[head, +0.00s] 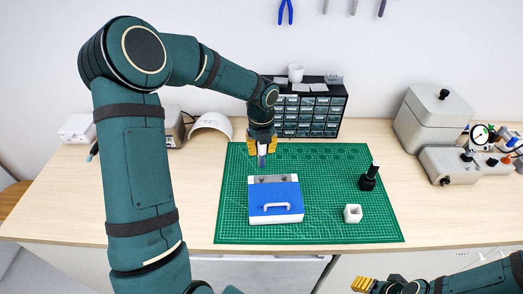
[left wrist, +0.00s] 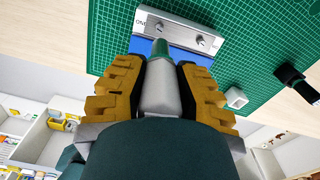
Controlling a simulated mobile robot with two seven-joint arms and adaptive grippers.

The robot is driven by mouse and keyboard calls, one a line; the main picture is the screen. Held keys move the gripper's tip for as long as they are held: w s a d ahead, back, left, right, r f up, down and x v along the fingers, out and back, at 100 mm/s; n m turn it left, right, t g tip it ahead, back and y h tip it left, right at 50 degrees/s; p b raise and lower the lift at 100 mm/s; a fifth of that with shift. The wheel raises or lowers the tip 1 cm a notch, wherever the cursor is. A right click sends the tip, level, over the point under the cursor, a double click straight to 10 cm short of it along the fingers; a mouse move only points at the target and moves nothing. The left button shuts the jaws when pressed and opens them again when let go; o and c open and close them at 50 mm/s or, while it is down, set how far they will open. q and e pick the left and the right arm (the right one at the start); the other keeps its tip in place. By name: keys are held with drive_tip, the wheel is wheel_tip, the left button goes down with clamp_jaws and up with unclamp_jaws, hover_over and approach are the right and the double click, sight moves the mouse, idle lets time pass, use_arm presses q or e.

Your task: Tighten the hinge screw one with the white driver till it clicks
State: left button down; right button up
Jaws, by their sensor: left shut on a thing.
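My left gripper (head: 262,146) is shut on the white driver (left wrist: 161,92), above the back edge of the blue-topped case. In the left wrist view the driver has a pale handle and a green section pointing at a metal hinge plate (left wrist: 180,30). The plate, also visible in the head view (head: 273,179), carries two screw heads, one left (left wrist: 159,27) and one right (left wrist: 201,41). The driver's front end lies near the left screw; contact cannot be told. My right gripper (head: 364,285) is at the bottom right, its opening unclear.
The blue-topped case (head: 276,200) with a white handle stands on a green cutting mat (head: 325,180). A white hollow block (head: 353,213) and a black upright tool (head: 369,178) stand to its right. A drawer cabinet (head: 312,112) is behind; grey equipment (head: 435,118) is at right.

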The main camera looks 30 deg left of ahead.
sight(261, 161)
use_arm(q)
drive_tip(key=shift+a, duration=0.1)
drive_tip(key=shift+w, duration=0.1)
idle(0.3)
drive_tip(key=n+b, duration=0.1)
drive_tip(key=n, duration=0.1)
drive_tip(key=shift+n, duration=0.3)
drive_tip(key=n+b, duration=0.1)
drive_tip(key=n, duration=0.7)
drive_tip(key=shift+b, duration=0.4)
drive_tip(key=n, duration=0.4)
drive_tip(key=shift+b, duration=0.4)
drive_tip(key=shift+f+b, duration=1.6)
drive_tip(key=shift+f, duration=1.2)
drive_tip(key=shift+f, duration=0.1)
